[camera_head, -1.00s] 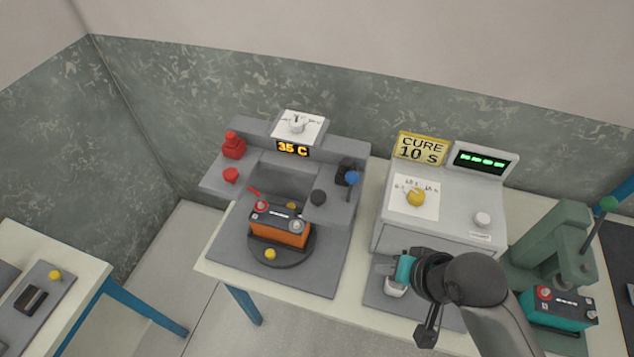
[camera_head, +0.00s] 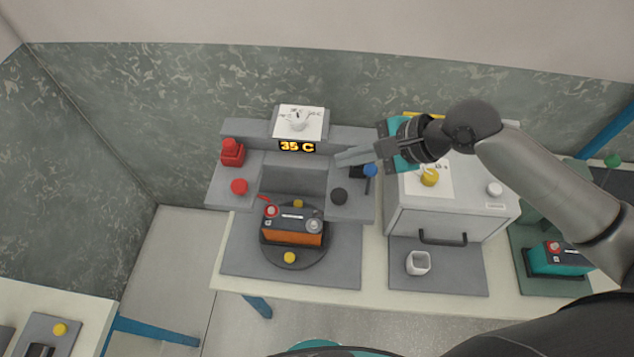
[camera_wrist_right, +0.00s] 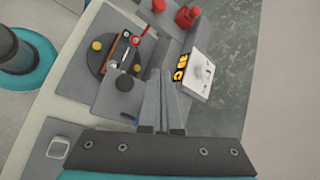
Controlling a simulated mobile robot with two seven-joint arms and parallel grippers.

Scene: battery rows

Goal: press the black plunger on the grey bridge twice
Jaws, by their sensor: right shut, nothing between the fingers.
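The black plunger (camera_head: 339,196) is a round knob on the right arm of the grey bridge (camera_head: 236,192), which spans behind an orange battery. It also shows in the right wrist view (camera_wrist_right: 124,83), left of the fingers. My right gripper (camera_head: 340,158) is shut and empty, its fingers pointing left above the bridge's right side. In the head view its tips appear behind and above the plunger, apart from it. My left gripper is not in view.
An orange battery (camera_head: 292,232) sits on a dark round turntable in front of the bridge. A blue-knobbed lever (camera_head: 370,170) stands close to my fingers. Red knobs are on the bridge's left. The white curing oven (camera_head: 438,220) and a small white cup (camera_head: 418,263) are on the right.

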